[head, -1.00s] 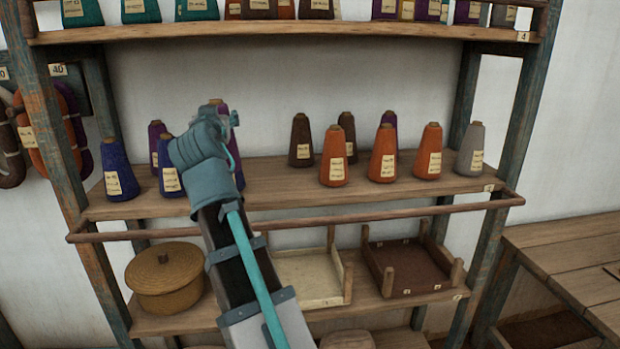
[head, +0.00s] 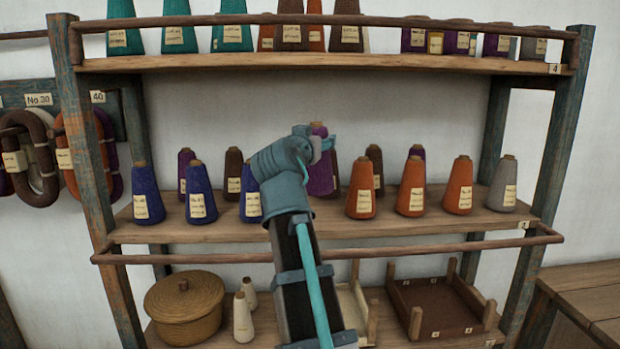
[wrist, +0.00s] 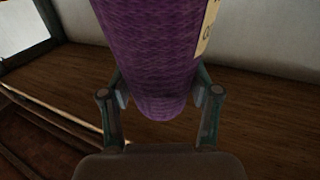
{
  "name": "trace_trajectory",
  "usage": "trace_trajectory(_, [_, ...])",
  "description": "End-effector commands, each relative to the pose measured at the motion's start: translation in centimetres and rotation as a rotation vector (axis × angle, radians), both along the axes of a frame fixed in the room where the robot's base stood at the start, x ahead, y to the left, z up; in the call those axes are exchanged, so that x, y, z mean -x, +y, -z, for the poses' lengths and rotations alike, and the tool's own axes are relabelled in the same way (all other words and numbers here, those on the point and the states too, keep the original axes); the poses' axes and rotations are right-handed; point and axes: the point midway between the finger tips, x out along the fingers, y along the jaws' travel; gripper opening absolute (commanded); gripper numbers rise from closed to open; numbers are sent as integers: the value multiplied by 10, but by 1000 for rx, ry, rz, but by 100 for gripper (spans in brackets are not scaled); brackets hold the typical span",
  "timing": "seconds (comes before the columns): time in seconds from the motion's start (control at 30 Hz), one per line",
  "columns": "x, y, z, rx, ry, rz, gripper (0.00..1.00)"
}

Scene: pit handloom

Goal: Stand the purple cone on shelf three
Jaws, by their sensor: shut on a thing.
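The purple cone (wrist: 145,60) fills the upper middle of the wrist view, with a pale label at its right edge. My gripper (wrist: 160,95) is shut on it, one finger on each side. In the head view the purple cone (head: 320,172) is upright and partly hidden behind my gripper (head: 318,145). It is at the middle shelf (head: 420,229), among the cones there. The wrist view shows its lower end over the brown shelf boards (wrist: 260,105); I cannot tell whether it touches them.
Blue cones (head: 199,195) stand left of my arm and orange cones (head: 410,190) right, with a grey cone (head: 503,185) at the far right. A front rail (head: 430,246) crosses below the shelf edge. The upper shelf (head: 330,64) with more cones is overhead.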

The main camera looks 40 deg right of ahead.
Motion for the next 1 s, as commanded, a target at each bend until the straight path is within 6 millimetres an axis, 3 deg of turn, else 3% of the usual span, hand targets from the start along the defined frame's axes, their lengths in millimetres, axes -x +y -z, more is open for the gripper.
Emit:
trace_trajectory(0.17, [-32,-16,11,0,4,0,0])
trace_trajectory(0.5, [-64,-32,58,0,2,-2,0])
trace_trajectory(0.87, [-75,-38,73,1,-1,-2,0])
trace_trajectory(1.0, [-74,-37,91,0,1,-1,0])
